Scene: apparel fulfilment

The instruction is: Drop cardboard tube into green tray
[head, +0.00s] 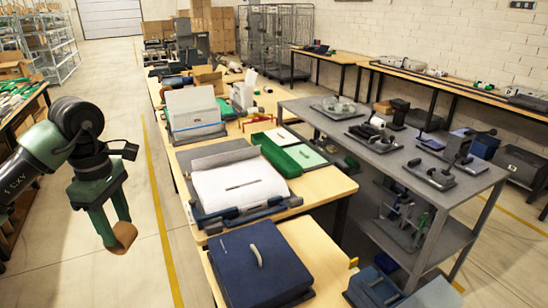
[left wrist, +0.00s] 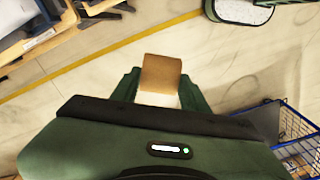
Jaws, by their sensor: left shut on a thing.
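My left gripper (head: 112,228) hangs over the floor at the left in the head view, left of the near table and its yellow floor line. It is shut on a short brown cardboard tube (head: 123,239). The tube also shows between the two green fingers in the left wrist view (left wrist: 162,72). A long green tray (head: 276,157) lies on the wooden table in the middle of the head view, well to the right of the gripper and apart from it. My right gripper is not in view.
On the wooden table, a white sheet lies on a grey fixture (head: 240,186) beside the green tray. A dark blue case (head: 258,264) stands nearer. A grey bench (head: 390,150) with devices stands to the right. In the left wrist view, a blue wire cart (left wrist: 298,128) is at the right.

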